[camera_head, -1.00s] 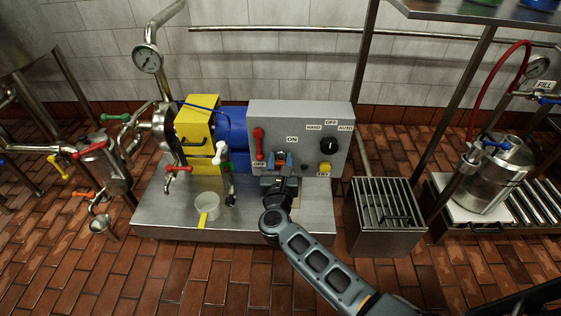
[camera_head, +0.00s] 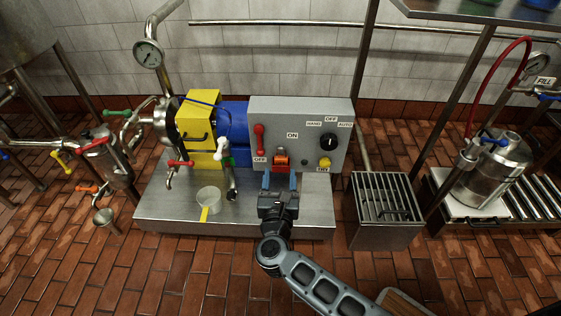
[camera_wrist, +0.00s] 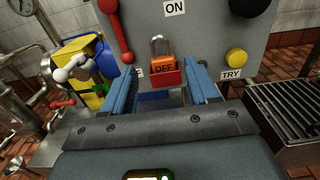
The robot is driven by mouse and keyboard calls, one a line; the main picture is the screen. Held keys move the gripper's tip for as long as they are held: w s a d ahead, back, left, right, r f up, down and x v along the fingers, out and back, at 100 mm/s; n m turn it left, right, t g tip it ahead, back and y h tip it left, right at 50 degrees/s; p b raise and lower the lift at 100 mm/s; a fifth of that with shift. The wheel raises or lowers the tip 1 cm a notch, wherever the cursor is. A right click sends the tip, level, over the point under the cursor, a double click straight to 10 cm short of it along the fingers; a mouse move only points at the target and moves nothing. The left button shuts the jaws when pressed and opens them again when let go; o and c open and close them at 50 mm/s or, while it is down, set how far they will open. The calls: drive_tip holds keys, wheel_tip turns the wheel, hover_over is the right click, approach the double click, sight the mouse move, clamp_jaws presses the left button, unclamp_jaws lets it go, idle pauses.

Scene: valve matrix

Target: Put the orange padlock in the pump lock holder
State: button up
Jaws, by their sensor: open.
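The orange padlock (camera_head: 281,161) is at the lower front of the grey control panel, between the red lever and the yellow button. In the wrist view the padlock (camera_wrist: 164,64) stands upright with its metal shackle up. Its lower part sits in or behind a red piece (camera_wrist: 169,79), which looks like the lock holder; how deep it sits I cannot tell. My gripper (camera_head: 279,183) is open, its blue fingers pointing at the panel. In the wrist view the gripper (camera_wrist: 164,88) has a finger on each side of the padlock, apart from it and closer to the camera.
The red lever (camera_head: 259,142) is left of the padlock, by the OFF label. A yellow button (camera_head: 323,166) and black knob (camera_head: 328,143) are to the right. A pale cup (camera_head: 208,200) stands on the metal base (camera_head: 160,218). A grated box (camera_head: 386,210) stands right of the base.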

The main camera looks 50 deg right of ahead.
drive_tip(key=shift+v, duration=2)
drive_tip(key=shift+s, duration=0.1)
drive_tip(key=s+a+r+m+t+y, duration=0.1)
drive_tip(key=s+a+r+m+y, duration=0.3)
drive_tip(key=s+m, duration=0.4)
drive_tip(key=s+a+r+m+t+y, duration=0.1)
drive_tip(key=s+a+r+m+y, duration=0.4)
drive_tip(key=s+r+m, duration=0.2)
drive_tip(key=s+a+r+m+t+y, duration=0.1)
drive_tip(key=s+a+r+m+y, duration=0.3)
drive_tip(key=s+m, duration=0.6)
drive_tip(key=s+r+y, duration=0.1)
drive_tip(key=s+r, duration=0.1)
drive_tip(key=s, duration=0.2)
drive_tip(key=shift+s+a+r+m+t, duration=0.2)
drive_tip(key=shift+s+m+t, duration=0.1)
drive_tip(key=shift+s+t, duration=0.1)
